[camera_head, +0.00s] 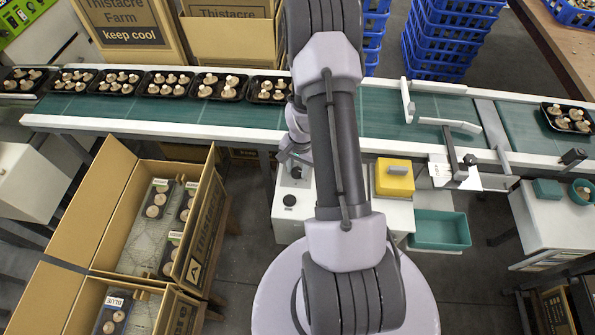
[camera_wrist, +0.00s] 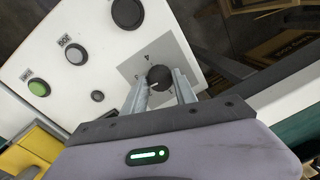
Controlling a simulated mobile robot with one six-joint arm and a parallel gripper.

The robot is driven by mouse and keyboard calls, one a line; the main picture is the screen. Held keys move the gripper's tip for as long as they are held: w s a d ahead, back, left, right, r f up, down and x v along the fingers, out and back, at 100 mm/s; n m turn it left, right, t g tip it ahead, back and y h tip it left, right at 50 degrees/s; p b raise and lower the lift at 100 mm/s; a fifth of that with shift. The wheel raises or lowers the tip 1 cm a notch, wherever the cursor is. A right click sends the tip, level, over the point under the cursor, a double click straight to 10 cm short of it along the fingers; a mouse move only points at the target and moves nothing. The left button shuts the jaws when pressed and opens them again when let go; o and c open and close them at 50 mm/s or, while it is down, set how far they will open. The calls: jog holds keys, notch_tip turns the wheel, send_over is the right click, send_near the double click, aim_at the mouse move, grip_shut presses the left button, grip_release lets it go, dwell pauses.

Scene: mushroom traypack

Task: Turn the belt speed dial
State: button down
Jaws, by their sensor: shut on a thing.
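The belt speed dial (camera_wrist: 160,77) is a round black knob with a pale pointer line, on a grey square plate (camera_wrist: 176,50) on the white control box. In the wrist view my gripper (camera_wrist: 162,84) has one finger on each side of the dial and is shut on it. In the head view the white control box (camera_head: 307,212) stands at the front edge of the conveyor. There my gripper (camera_head: 293,164) reaches down to the box's top, partly hidden by my arm.
The panel also has a green button (camera_wrist: 38,88), a grey button (camera_wrist: 75,54) and a larger black knob (camera_wrist: 127,13). The green belt (camera_head: 190,109) carries several mushroom trays. A yellow box (camera_head: 394,178) is right of the control box; an open carton (camera_head: 205,210) stands left.

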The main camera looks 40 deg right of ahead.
jog(key=n+b, duration=0.1)
jog(key=n, duration=0.2)
jog(key=shift+f+n, duration=0.1)
jog(key=shift+n, duration=0.2)
jog(key=shift+n+b, duration=0.7)
jog(key=shift+n, duration=1.1)
jog(key=shift+w, duration=0.1)
jog(key=c, duration=1)
grip_release()
notch_tip(320, 180, up, 18)
jog(key=d+p, duration=0.1)
jog(key=p, duration=0.5)
jog(key=shift+s+f, duration=0.2)
jog(key=shift+s, duration=0.1)
